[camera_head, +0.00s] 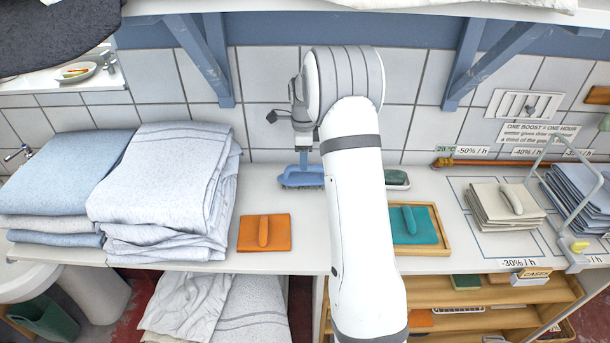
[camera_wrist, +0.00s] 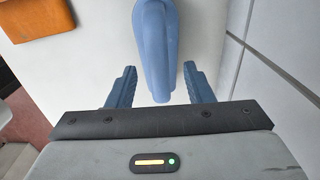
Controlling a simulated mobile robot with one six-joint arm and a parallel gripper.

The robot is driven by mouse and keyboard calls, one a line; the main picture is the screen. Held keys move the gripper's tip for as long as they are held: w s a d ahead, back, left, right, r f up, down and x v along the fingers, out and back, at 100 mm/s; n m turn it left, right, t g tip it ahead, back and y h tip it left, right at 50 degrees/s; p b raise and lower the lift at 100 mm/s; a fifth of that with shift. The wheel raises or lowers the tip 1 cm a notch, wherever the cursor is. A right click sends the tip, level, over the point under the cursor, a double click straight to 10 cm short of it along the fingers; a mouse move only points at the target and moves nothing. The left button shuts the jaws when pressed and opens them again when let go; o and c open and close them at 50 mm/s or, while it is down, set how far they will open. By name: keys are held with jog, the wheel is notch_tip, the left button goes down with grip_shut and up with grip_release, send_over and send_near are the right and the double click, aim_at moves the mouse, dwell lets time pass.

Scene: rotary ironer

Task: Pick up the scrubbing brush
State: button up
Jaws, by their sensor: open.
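My gripper (camera_head: 304,166) points down at the brush. In the wrist view my gripper (camera_wrist: 160,72) is open, with one finger on each side of the brush and visible gaps between. Contact with the brush cannot be made out. The far end of the brush is cut off in the wrist view.
Folded linen stacks (camera_head: 165,185) stand left. An orange pad with a handle (camera_head: 264,233) lies in front of the brush. A green-topped block (camera_head: 396,178) sits right of my arm, with a teal pad (camera_head: 412,224) on a wooden tray. A shelf bracket (camera_head: 205,62) hangs above.

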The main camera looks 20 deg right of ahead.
aim_at(303, 176)
notch_tip(303, 176, down, 4)
jog(key=shift+s+f+p, duration=0.1)
jog(key=shift+f+p, duration=0.1)
jog(key=shift+p, duration=0.4)
jog(key=shift+c, duration=0.2)
grip_shut()
